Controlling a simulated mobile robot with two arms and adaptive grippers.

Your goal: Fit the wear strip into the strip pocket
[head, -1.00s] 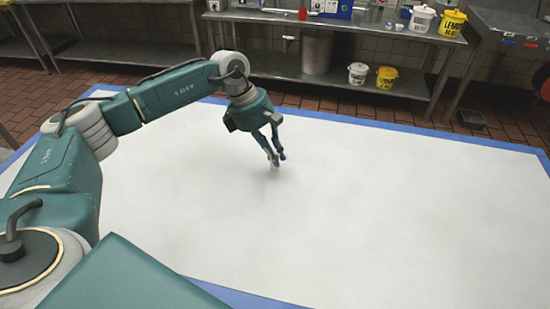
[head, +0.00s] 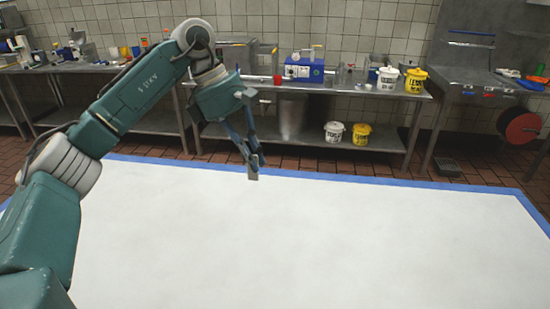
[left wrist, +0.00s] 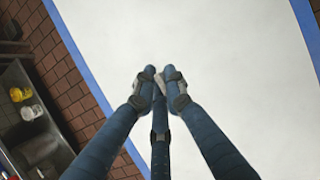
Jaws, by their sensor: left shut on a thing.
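My left gripper (head: 254,160) has its dark blue fingers drawn together and points down over the far part of the white floor. A small grey flat piece (head: 253,176), which looks like the wear strip, sticks out just below its fingertips. The fingers hide the rest of the piece. In the left wrist view the fingertips (left wrist: 163,80) are close together over plain white floor, and the held piece cannot be made out there. No strip pocket shows in either view. My right gripper is out of view.
The white floor area (head: 330,240) with a blue border is bare. Beyond it, past red-brown tiles, stands a steel bench (head: 345,88) with a blue box (head: 303,71) and several pails. A second steel table (head: 485,80) stands at the right, near a red reel (head: 519,126).

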